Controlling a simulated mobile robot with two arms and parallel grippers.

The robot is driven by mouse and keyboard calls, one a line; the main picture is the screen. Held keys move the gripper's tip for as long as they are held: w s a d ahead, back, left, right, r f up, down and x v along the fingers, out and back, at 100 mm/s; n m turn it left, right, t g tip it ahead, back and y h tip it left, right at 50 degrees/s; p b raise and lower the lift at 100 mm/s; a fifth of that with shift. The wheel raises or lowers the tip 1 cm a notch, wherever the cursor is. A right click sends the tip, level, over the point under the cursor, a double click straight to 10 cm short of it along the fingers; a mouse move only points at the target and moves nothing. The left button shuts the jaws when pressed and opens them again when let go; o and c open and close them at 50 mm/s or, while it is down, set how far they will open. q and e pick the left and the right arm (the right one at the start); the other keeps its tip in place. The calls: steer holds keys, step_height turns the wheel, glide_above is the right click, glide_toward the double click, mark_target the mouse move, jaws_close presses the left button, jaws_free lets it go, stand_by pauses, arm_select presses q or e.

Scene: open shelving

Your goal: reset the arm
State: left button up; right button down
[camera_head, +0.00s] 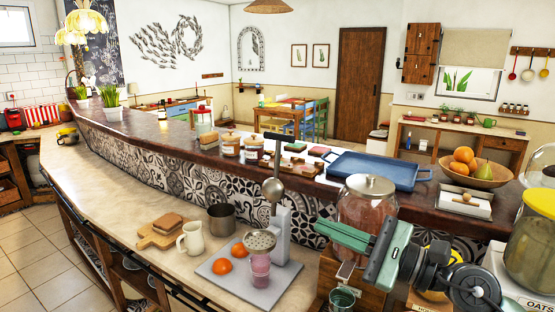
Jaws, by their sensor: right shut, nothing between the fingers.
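My right gripper (322,230) comes in from the right on its black and grey arm. It is green and points left. Its fingers are shut with nothing held between them. It is in front of the large glass jar with a metal lid (368,188) and hides part of it. I cannot tell whether it touches the jar. My left gripper is not in view.
A blue tray (372,172) and a wooden fruit bowl (505,180) stand on the raised bar. A juicer (278,225), a pitcher (191,240) and a bread board (147,238) stand on the lower counter. A glass oats jar (530,250) is at the right edge.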

steer(key=d+f+m+t+h, duration=0.2)
steer(key=d+m+t+h, duration=0.35)
steer(key=m, duration=0.95)
steer(key=d+f+m+t+h, duration=0.1)
steer(key=d+m+t+h, duration=0.45)
steer(key=m, duration=0.95)
steer(key=s+d+f+m+g+h, duration=0.2)
steer(key=f+m+g+h, duration=0.15)
steer(key=f+m, duration=0.45)
steer(key=s+d+f+m+g+h, duration=0.2)
steer(key=d+f+m+h, duration=0.15)
steer(key=f+m, duration=0.45)
steer(key=s+a+f+m+g+y, duration=0.1)
steer(key=s+a+f+m+g, duration=0.4)
steer(key=s+f, duration=0.6)
steer(key=s+f+m+g+y, duration=0.1)
steer(key=s+f+m+g, duration=0.2)
steer(key=s+f+g, duration=0.7)
steer(key=s+f+t+b, duration=0.1)
steer(key=s+f, duration=0.1)
steer(key=f, duration=1.1)
steer(key=s+f+t+b, duration=0.1)
steer(key=s+f, duration=0.1)
steer(key=f, duration=1.1)
steer(key=s+d+f+g+b, duration=0.1)
steer(key=s+d+f, duration=0.1)
steer(key=s+f, duration=1.5)
steer(key=shift+d+f+n+g, duration=0.2)
steer(key=shift+f+n+g, duration=0.2)
steer(key=shift+f, duration=0.25)
